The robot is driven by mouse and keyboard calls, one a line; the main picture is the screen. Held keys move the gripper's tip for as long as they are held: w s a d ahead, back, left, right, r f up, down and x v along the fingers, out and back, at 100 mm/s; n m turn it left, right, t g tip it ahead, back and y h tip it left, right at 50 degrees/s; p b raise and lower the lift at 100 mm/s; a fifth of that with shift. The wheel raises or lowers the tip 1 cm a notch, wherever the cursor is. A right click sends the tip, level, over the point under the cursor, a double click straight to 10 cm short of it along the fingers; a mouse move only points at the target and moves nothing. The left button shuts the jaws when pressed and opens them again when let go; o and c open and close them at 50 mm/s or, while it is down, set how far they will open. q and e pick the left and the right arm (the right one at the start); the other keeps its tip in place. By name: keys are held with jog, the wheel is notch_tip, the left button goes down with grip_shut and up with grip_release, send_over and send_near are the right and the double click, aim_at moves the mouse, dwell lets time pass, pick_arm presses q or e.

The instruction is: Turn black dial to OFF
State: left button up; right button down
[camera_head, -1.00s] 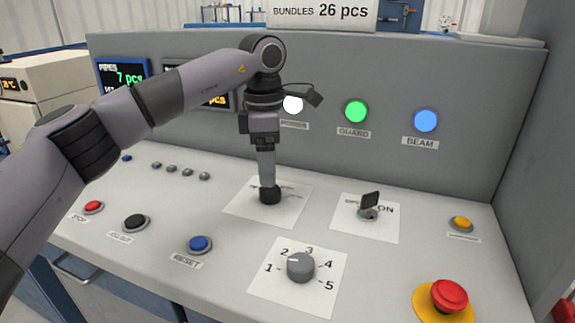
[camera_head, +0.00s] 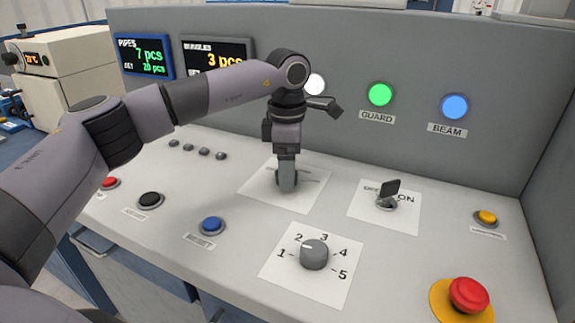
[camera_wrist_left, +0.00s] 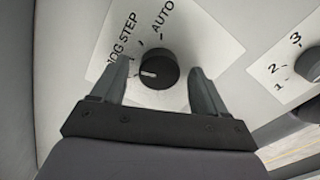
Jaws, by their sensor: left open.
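The black dial (camera_wrist_left: 158,70) shows in the left wrist view on a white plate (camera_wrist_left: 200,38) lettered JOG, STEP and AUTO. I see no OFF lettering on the visible part of this plate. The dial's white mark points to picture left, toward one finger. My left gripper (camera_head: 287,185) is open, pointing down at the plate in the head view and hiding the dial there. In the wrist view its fingers stand on either side of the dial with gaps. A separate black key-like switch (camera_head: 389,189) has a partly covered label ending in ON. My right gripper is not in view.
A grey numbered dial (camera_head: 314,254) stands in front. A blue button (camera_head: 212,224), a black button (camera_head: 150,200) and a red emergency button (camera_head: 468,294) rise from the panel. The upright panel with a green lamp (camera_head: 380,94) stands behind.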

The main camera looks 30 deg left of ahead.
pick_arm(q)
jog(key=shift+c, duration=0.3)
jog(key=c, duration=1)
